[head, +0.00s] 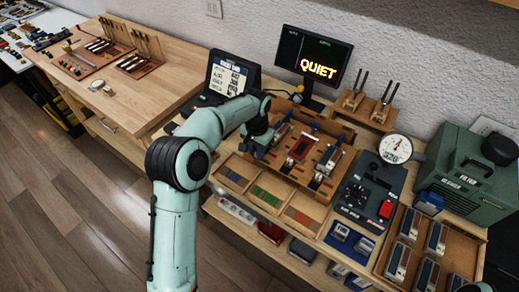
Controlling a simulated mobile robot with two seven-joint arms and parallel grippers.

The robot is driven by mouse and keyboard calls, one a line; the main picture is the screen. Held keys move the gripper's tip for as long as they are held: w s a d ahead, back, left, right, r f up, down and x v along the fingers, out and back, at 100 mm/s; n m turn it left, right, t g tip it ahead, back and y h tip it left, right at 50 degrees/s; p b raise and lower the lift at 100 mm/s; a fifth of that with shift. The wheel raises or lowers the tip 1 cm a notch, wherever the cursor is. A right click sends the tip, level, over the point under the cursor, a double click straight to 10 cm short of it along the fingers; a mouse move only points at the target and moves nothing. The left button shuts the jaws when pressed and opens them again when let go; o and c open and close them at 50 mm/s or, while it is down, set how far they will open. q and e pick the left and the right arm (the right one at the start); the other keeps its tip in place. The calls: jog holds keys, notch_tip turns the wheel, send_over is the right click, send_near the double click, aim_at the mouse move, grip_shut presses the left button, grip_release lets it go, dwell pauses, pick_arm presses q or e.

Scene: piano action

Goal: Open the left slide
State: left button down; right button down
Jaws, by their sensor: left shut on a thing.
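A wooden fixture (343,134) on the bench holds several narrow metal slide units in a row. The left slide (282,131) is the leftmost unit, grey with a blue end, partly covered by my arm. My left gripper (268,148) points down at the near end of this slide and is shut on it. The fingertips are small and mostly hidden by my wrist, so the exact grip and how far the slide is open cannot be made out. A middle unit with a red part (301,147) and a right unit (331,158) stand beside it. My right gripper is not in view.
A parts tray (265,197) with coloured compartments lies in front of the fixture. A dial gauge (395,149), a green case (466,173) and a module tray (427,245) stand to the right. A monitor reading QUIET (313,57) and a small terminal (232,75) stand behind.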

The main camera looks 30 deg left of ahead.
pick_arm(q)
jog(key=c, duration=1)
grip_release()
jog(key=shift+s, duration=0.25)
jog(key=shift+w, duration=0.1)
jog(key=shift+r, duration=0.3)
notch_tip(320, 180, up, 13)
jog(key=p, duration=0.2)
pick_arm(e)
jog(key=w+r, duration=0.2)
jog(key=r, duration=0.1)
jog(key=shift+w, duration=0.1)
pick_arm(q)
jog(key=shift+f, duration=0.2)
